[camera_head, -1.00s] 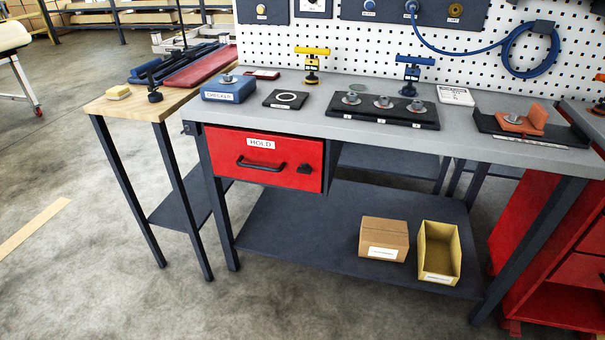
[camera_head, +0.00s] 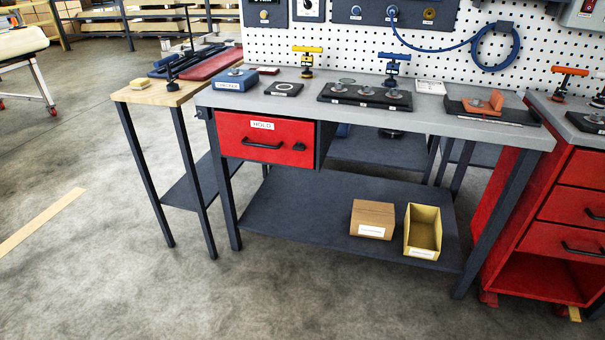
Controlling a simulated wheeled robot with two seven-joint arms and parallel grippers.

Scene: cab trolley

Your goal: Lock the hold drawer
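The red hold drawer (camera_head: 275,143), with a white HOLD label (camera_head: 262,125), hangs under the left end of the grey workbench (camera_head: 440,118). Its front looks flush with its housing, so it appears closed. A black bar handle (camera_head: 262,145) runs across its front. A small dark latch or knob (camera_head: 299,147) sits to the right of the handle; whether it is locked is too small to tell. Neither of my grippers is in view.
A wooden-topped side table (camera_head: 160,93) stands left of the bench. A cardboard box (camera_head: 372,220) and a yellow bin (camera_head: 423,230) sit on the lower shelf (camera_head: 300,215). A red drawer cabinet (camera_head: 565,215) stands at the right. The floor in front is clear.

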